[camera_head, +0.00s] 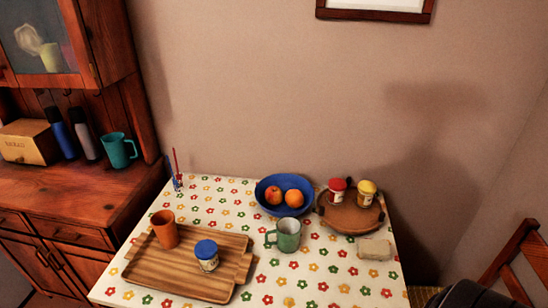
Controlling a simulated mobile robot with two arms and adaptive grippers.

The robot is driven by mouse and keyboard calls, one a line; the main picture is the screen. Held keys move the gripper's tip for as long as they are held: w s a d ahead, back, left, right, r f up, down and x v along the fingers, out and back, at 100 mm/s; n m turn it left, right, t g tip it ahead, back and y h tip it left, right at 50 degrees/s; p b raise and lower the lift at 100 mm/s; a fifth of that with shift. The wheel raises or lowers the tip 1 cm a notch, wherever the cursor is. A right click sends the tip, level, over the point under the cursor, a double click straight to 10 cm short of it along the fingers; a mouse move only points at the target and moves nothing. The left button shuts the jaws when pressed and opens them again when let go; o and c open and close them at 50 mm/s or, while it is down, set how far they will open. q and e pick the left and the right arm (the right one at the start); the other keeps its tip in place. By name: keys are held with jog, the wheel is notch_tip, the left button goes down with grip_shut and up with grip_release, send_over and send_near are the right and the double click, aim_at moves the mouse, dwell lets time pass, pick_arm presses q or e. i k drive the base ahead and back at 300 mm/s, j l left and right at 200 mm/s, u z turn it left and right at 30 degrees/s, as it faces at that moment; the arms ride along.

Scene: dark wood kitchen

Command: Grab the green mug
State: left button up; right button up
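A green mug (288,236) stands upright on the table with the flowered cloth, just in front of the blue bowl. Its handle points left. Another mug, teal (118,151), stands on the wooden cabinet's counter at the left, with its handle toward the right. Neither of my grippers shows in the head view. A dark shape at the lower right corner cannot be told clearly.
A wooden tray (155,277) holds an orange cup (164,229) and a blue-lidded jar (207,256). The blue bowl (270,184) holds fruit. A round wooden tray (345,216) holds red- and yellow-lidded jars. A pale block (375,249) lies nearby. A chair (524,252) stands right.

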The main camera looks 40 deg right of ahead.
aim_at(289, 231)
jog(key=j+z, duration=0.1)
jog(key=z, duration=1.1)
